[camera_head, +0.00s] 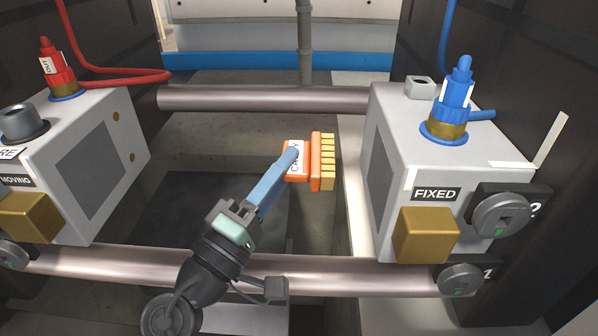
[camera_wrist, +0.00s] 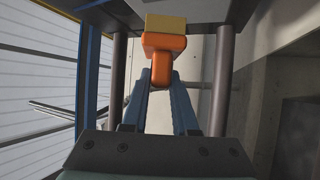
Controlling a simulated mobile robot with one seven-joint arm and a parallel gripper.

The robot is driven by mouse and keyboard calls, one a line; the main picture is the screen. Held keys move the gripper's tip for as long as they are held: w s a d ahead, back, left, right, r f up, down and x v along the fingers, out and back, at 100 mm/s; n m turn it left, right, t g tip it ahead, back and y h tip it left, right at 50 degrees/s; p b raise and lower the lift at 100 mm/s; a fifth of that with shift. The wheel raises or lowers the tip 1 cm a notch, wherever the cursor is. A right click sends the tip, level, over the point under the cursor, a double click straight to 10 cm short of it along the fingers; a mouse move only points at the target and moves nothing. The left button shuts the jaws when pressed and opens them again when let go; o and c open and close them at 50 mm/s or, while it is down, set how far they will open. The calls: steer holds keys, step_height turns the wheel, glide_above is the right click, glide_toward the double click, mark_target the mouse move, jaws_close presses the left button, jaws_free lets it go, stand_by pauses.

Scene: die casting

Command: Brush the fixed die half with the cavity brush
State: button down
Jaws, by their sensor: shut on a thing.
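The fixed die half (camera_head: 405,150) is a grey block on the right in the head view, with a "FIXED" label and a dark square on its left side face. The cavity brush (camera_head: 296,160) is orange with yellow bristles (camera_head: 328,162) facing right toward that block, a short gap apart. My gripper (camera_head: 288,165) is shut on the brush between the two die halves. In the wrist view my blue fingers hold the orange handle (camera_wrist: 162,65), with the yellow bristles (camera_wrist: 165,24) beyond it. The block's inner face is seen at a steep angle.
The moving die half (camera_head: 85,160) stands on the left with a red hose fitting (camera_head: 55,68). Tie bars run behind (camera_head: 260,98) and in front (camera_head: 340,274) of my gripper. A blue fitting (camera_head: 455,100) tops the fixed half. The space between the halves is otherwise open.

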steer(key=shift+a, duration=0.15)
steer(key=a+b, duration=0.1)
steer(key=a, duration=0.2)
stand_by(0.5)
stand_by(0.8)
